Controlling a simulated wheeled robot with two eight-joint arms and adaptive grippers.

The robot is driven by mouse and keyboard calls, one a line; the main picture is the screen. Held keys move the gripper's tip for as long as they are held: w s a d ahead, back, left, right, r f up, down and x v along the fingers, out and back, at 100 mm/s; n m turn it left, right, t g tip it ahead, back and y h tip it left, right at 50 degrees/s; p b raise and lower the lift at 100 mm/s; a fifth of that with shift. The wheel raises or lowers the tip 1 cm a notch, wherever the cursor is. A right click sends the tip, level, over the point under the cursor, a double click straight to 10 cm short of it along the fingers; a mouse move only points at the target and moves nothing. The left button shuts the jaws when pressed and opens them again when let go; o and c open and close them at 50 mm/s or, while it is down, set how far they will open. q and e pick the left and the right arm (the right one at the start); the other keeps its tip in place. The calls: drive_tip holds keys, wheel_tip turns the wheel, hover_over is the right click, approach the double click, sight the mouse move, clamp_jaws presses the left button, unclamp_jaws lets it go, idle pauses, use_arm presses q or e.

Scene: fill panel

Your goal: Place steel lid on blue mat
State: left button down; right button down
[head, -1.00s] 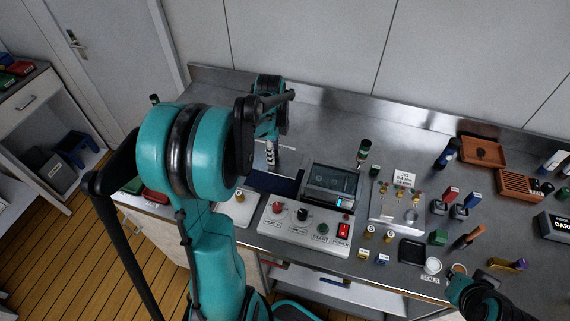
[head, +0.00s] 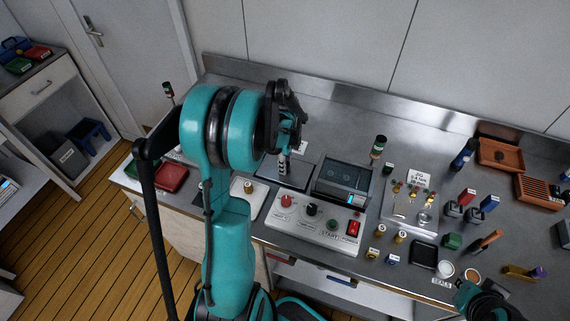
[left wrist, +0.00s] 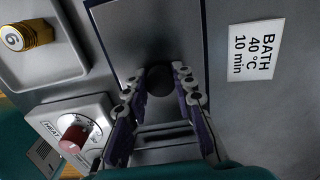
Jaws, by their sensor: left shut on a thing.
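My left gripper (left wrist: 160,82) is shut on the dark round knob (left wrist: 160,80) of the steel lid (left wrist: 135,30), a flat grey plate. The blue mat shows at most as a dark strip at the lid's near edge; the rest is hidden. I cannot tell whether the lid touches it. My right gripper (head: 482,298) is at the lower right, and its fingers are not clear.
A white tray (head: 244,203) with a brass piece is at left. A BATH label (left wrist: 257,50) lies beside the lid. Small parts crowd the right; the back counter is fairly clear.

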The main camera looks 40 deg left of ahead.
use_arm(q)
drive_tip(key=c, duration=1.3)
unclamp_jaws()
drive_tip(key=shift+f, duration=0.15)
drive_tip(key=shift+o, duration=0.2)
drive_tip(key=shift+r+p, duration=0.3)
drive_tip(key=shift+r, duration=0.25)
wheel_tip(320, 180, up, 10)
drive_tip(key=p, duration=0.3)
drive_tip(key=s+d+r+n+t, duration=0.2)
drive_tip(key=d+r+n, duration=0.1)
drive_tip(key=d+r, duration=0.3)
drive_tip(key=s+d+n+t, duration=0.2)
drive_tip(key=s+d+n, duration=0.2)
drive_tip(key=d, duration=0.3)
drive_tip(key=s+d+n+t, duration=0.3)
drive_tip(key=s+d+n, duration=0.1)
drive_tip(key=d+n, duration=0.3)
drive_tip(key=shift+s+d+r, duration=0.3)
drive_tip(key=shift+d+r, duration=0.1)
drive_tip(key=shift+r, duration=0.05)
